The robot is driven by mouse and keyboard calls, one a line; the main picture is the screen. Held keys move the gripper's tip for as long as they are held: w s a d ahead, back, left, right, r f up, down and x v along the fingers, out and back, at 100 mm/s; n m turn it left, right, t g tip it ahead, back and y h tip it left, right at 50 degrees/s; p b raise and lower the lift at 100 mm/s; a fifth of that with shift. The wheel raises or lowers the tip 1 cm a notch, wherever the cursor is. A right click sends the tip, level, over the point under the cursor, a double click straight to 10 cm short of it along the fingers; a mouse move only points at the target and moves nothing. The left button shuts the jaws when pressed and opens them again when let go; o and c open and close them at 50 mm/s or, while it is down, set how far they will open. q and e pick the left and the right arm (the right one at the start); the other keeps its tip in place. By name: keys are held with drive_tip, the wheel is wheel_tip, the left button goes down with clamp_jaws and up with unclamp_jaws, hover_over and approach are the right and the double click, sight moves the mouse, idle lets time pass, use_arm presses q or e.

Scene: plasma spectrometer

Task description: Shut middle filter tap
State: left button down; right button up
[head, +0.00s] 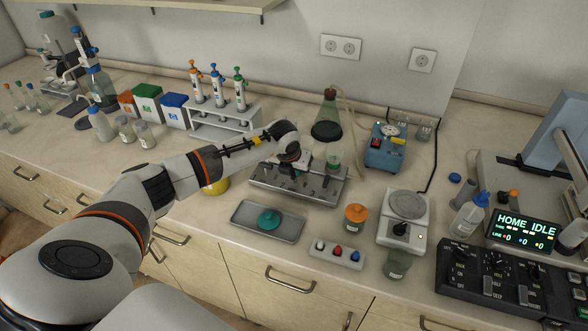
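The filter manifold (322,193) is a grey metal block on the counter at the middle of the head view, with several small dark taps along its front. A greenish cup (334,164) stands on its right part. My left arm comes in from the left, and my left gripper (291,167) points down over the middle of the manifold, close to the taps. The wrist hides part of the block's top. The fingers are too small and dark to show whether they are open, shut or touching the middle tap. My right gripper is not in view.
A metal tray with a teal object (268,219) lies in front of the manifold. An orange-lidded jar (355,216) and a balance (405,215) stand to the right. A flask (327,122), a blue pump (386,150) and a pipette rack (222,122) stand behind.

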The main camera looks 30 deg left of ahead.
use_arm(q)
drive_tip(key=shift+a+f+m+b, duration=0.1)
drive_tip(key=shift+m+b, duration=0.3)
drive_tip(key=shift+b, duration=0.3)
drive_tip(key=m+h+b, duration=0.1)
drive_tip(key=m+b, duration=0.3)
drive_tip(key=m+h+b, duration=0.1)
drive_tip(key=b, duration=0.1)
drive_tip(key=shift+w+a+m+h, duration=0.1)
drive_tip(key=shift+a+m+h, duration=0.2)
drive_tip(key=shift+m, duration=0.1)
drive_tip(key=m+h+b, duration=0.1)
drive_tip(key=m+b, duration=0.1)
drive_tip(key=shift+m+b, duration=0.3)
drive_tip(key=shift+b, duration=0.1)
drive_tip(key=m+b, duration=0.1)
drive_tip(key=m, duration=0.1)
drive_tip(key=m+g+h+b, duration=0.1)
drive_tip(key=m+b, duration=0.1)
drive_tip(key=shift+w+a+g, duration=0.15)
drive_tip(key=shift+w+g, duration=0.05)
drive_tip(key=shift+g, duration=0.1)
drive_tip(key=shift+w+r+m+g+h+b, duration=0.15)
drive_tip(key=shift+m+g+b, duration=0.3)
drive_tip(key=shift+m, duration=0.65)
drive_tip(key=shift+s+r+m+g+h+b, duration=0.1)
drive_tip(key=shift+m+g+h+b, duration=0.15)
drive_tip(key=shift+m+b, duration=0.6)
drive_tip(key=shift+a+m, duration=0.1)
drive_tip(key=shift+m, duration=0.35)
